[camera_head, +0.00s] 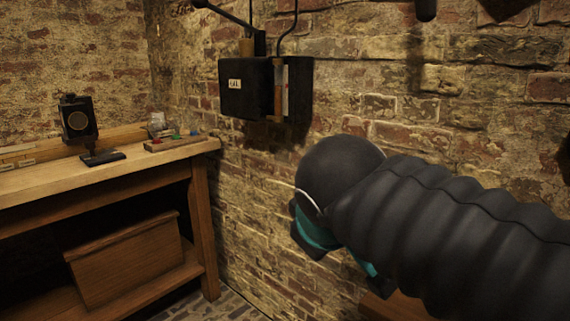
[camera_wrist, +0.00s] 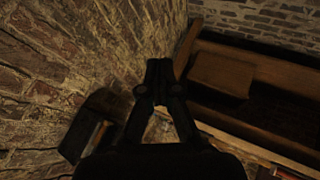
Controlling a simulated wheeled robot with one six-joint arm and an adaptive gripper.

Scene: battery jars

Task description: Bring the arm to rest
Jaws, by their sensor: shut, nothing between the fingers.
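My gripper (camera_wrist: 159,70) shows in the wrist view with its two dark fingertips together and nothing between them. It is in the air in front of the brick wall, apart from the bench. In the head view my black ribbed arm reaches in from the right. Its rounded black and teal end hangs in front of the wall, and the fingers are hidden there.
A black wall box (camera_head: 247,88) with a lever is fixed to the brick wall (camera_head: 360,70). A wooden bench (camera_head: 110,176) stands left, bearing a dark boxy device (camera_head: 78,118) and a small tray (camera_head: 172,144). A wooden box (camera_head: 130,262) sits on its lower shelf.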

